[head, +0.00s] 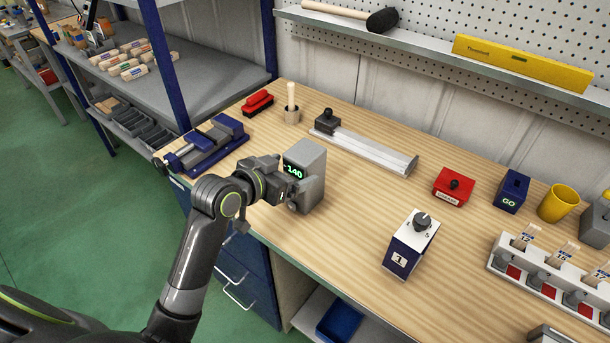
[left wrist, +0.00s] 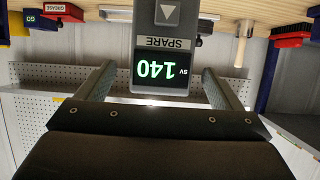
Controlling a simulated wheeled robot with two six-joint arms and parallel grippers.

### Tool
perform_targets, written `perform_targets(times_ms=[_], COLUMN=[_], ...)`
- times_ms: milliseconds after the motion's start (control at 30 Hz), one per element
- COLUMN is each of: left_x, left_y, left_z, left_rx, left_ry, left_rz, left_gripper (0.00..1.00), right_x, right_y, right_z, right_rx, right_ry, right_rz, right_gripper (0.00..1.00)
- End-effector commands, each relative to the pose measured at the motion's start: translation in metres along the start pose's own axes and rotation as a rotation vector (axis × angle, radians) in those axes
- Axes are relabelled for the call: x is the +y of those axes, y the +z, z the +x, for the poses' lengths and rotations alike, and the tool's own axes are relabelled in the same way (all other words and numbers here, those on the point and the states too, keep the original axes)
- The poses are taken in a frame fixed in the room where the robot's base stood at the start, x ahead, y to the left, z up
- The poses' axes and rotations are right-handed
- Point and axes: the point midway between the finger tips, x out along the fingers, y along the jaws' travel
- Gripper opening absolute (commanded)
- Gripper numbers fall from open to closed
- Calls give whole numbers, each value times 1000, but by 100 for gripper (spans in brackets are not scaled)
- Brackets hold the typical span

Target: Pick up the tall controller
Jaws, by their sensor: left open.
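The tall controller is a grey upright box (head: 312,187) with a green "140" display, standing near the front edge of the bench in the head view. My left gripper (head: 292,188) is open at the controller's display face. In the wrist view its two fingers lie on either side of the controller, with gaps visible. Contact cannot be told. My right gripper is not in view.
A blue vise (head: 212,142), a wooden peg in a holder (head: 291,105) and a metal slide rail (head: 370,150) are behind. To the right are a knob box (head: 410,245), a red GREASE box (head: 454,187) and a white rack (head: 540,280). Bench between is clear.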

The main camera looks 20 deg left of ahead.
Motion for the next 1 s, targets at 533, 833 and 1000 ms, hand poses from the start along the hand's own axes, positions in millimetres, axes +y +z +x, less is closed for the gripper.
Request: perform_targets(times_ms=[533,833,1000], left_x=[-1,-1,-1], left_y=[0,1,2], left_z=[47,63,62], left_rx=[-1,1,1], left_ry=[1,0,0], left_rz=[-2,1,1], left_gripper=[87,87,85], right_x=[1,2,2], right_y=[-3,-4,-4], right_z=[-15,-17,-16], right_rx=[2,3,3], right_ry=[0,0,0], right_rz=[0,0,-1], right_gripper=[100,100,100])
